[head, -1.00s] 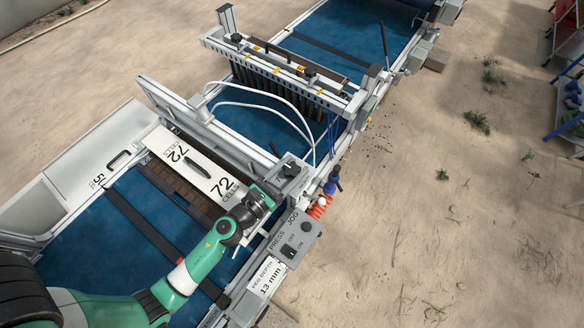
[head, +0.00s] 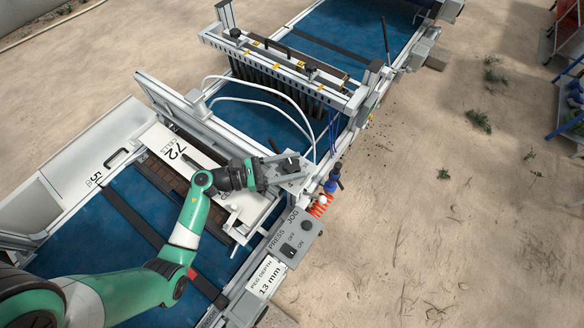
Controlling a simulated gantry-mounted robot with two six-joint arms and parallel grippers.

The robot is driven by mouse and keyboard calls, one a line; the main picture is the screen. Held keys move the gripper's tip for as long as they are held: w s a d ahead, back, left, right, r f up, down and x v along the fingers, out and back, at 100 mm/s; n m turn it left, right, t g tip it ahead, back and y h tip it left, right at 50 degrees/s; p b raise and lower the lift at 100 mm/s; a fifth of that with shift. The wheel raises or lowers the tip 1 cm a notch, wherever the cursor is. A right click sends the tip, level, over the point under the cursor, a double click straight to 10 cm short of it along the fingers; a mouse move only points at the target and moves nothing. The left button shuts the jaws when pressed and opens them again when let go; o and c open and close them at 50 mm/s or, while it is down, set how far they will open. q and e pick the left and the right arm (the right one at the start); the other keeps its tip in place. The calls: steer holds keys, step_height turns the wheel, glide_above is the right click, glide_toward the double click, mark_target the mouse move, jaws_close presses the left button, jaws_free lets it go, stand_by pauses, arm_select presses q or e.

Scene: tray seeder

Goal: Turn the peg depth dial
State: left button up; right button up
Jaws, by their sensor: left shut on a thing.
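My left gripper (head: 291,172) reaches in from the left over the near frame rail. Its jaws are shut on the dark knob of the small grey box on the rail, which I take for the peg depth dial; the fingers hide most of the knob. A white sign (head: 266,277) on the rail reads "PEG DEPTH 13 mm". My right gripper is not in view.
The press/jog switch panel (head: 297,238) sits on the rail below the gripper. The white "72 cells" plate (head: 185,150) is partly covered by my arm. The peg press head (head: 285,66) stands behind, with white hoses in front.

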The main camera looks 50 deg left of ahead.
arm_select(q)
steer(key=m+h+b, duration=0.1)
steer(key=m+g+h+b, duration=0.1)
steer(key=g+h+b, duration=0.1)
steer(key=shift+a+f+m+b, duration=0.1)
steer(key=shift+f+m+b, duration=0.15)
steer(key=shift+m+b, duration=0.15)
steer(key=shift+r+m+g+h+b, duration=0.25)
steer(key=shift+m+g+h+b, duration=0.15)
steer(key=shift+g+h+b, duration=0.3)
steer(key=o, duration=1.4)
steer(key=b+v, duration=0.1)
steer(key=v, duration=1)
steer(key=shift+s+a+f, duration=0.1)
steer(key=shift+s+a, duration=0.05)
steer(key=shift+a, duration=0.05)
